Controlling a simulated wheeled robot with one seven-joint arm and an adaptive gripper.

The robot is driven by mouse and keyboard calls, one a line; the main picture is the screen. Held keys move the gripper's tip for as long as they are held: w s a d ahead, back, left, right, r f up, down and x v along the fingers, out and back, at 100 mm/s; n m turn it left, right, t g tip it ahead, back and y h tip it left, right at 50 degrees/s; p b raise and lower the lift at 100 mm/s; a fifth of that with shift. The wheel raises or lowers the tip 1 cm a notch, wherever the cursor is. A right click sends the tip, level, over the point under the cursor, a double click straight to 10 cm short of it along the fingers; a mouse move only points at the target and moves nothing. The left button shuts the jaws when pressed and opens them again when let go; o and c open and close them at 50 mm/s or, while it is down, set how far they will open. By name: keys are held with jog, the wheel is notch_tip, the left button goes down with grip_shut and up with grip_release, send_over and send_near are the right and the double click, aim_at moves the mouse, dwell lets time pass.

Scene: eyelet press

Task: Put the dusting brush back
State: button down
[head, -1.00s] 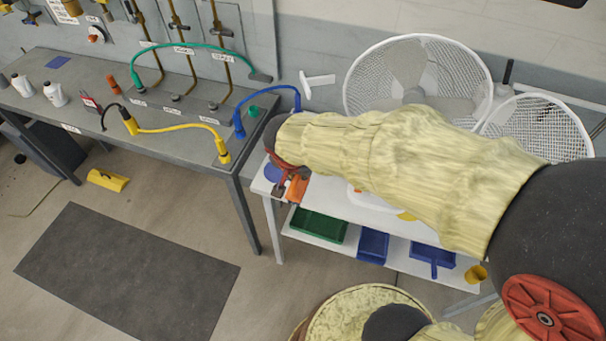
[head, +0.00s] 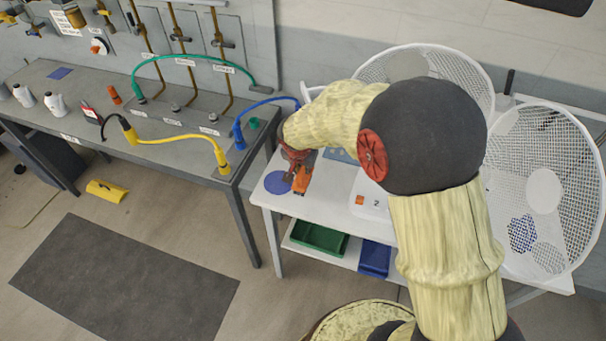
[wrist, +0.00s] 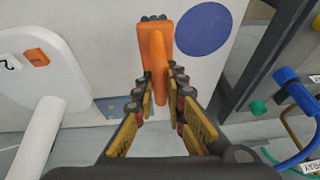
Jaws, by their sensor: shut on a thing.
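The dusting brush (wrist: 153,42) is orange with dark bristles at its far end. In the wrist view its handle runs back between my fingers. My gripper (wrist: 161,92) is shut on the handle. In the head view my gripper (head: 294,158) is over the left end of the white table (head: 318,207), with the orange brush (head: 302,180) just below it. A round blue disc (wrist: 203,28) lies flat on the table, just right of the brush head in the wrist view; in the head view it is left of the brush. I cannot tell whether the brush touches the table.
A white device (wrist: 38,62) with an orange button and a number stands on the table. A grey workbench (head: 190,165) with coloured hoses is close at left. Green (head: 320,238) and blue (head: 375,257) trays sit on the lower shelf.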

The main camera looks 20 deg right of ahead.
notch_tip(320, 180, down, 3)
jog(key=shift+f+b, duration=0.2)
jog(key=shift+b, duration=0.2)
jog(key=c, duration=1.8)
grip_release()
jog(key=shift+r, duration=0.15)
jog(key=s+d+r+n+p, duration=0.1)
jog(key=s+r+n, duration=0.1)
jog(key=s+r, duration=0.8)
jog(key=s+r+n+p, duration=0.1)
jog(key=s+r, duration=0.5)
jog(key=r, duration=0.7)
jog(key=s+r+n, duration=0.1)
jog(key=s, duration=0.3)
jog(key=s+r+n+t+y, duration=0.1)
jog(key=s+n, duration=0.1)
jog(key=s, duration=0.3)
jog(key=s+r+n+y, duration=0.1)
jog(key=s+r, duration=0.1)
jog(key=s, duration=0.2)
jog(key=shift+s+a, duration=0.3)
jog(key=shift+a, duration=0.05)
